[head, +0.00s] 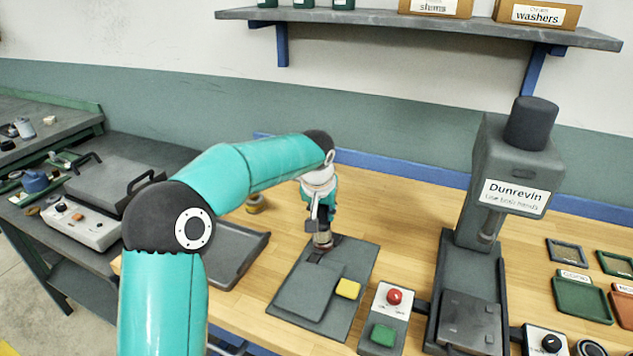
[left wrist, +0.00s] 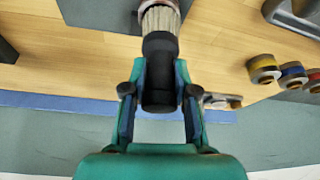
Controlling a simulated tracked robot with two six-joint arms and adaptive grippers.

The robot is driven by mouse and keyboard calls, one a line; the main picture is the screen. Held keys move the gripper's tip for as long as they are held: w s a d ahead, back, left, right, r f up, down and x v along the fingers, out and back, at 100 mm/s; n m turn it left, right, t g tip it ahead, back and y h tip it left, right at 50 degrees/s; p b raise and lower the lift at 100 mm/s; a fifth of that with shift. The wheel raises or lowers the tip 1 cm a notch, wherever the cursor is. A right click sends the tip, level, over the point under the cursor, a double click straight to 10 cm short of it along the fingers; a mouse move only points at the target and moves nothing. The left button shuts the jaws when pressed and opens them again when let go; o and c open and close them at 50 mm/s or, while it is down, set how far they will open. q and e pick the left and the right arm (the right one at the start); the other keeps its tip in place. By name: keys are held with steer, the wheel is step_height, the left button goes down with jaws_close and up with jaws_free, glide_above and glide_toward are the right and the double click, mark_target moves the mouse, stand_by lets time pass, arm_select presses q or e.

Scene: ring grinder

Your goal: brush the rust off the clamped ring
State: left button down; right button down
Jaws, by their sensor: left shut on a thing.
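My left gripper (head: 320,215) reaches over the dark grey plate (head: 352,282) on the bench. It is shut on a brush (left wrist: 160,80), with its fingers on both sides of the black handle in the left wrist view. The brush's pale bristles (left wrist: 160,22) point away from the gripper, at the top of that view. In the head view the brush's lower end (head: 322,240) is just above or against a small dark fixture at the plate's back; I cannot tell if they touch. My right gripper is not in view.
A drill press labelled Dunrevin (head: 515,195) stands to the right. A grey tray (head: 235,262) is to the left. Bare wood shows behind the plate.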

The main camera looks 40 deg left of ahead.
arm_select(q)
steer(key=shift+w+d, duration=0.2)
steer(key=shift+d, duration=0.7)
steer(key=shift+a+r, duration=0.15)
steer(key=shift+a, duration=0.15)
steer(key=shift+s+a+p, duration=0.2)
steer(key=shift+a+p, duration=0.05)
steer(key=shift+a, duration=0.3)
steer(key=shift+s+a+p, duration=0.15)
steer(key=shift+a+p, duration=0.05)
steer(key=shift+a, duration=0.3)
steer(key=shift+a+r, duration=0.1)
steer(key=shift+a, duration=0.2)
steer(key=shift+r+p, duration=0.6)
steer(key=shift+r, duration=0.1)
step_height(320, 180, up, 2)
steer(key=shift+s+r+p, duration=0.1)
steer(key=shift+r+p, duration=0.05)
steer(key=shift+p, duration=0.75)
steer(key=shift+r+p, duration=1.5)
steer(key=shift+r, duration=0.4)
steer(key=shift+f, duration=0.1)
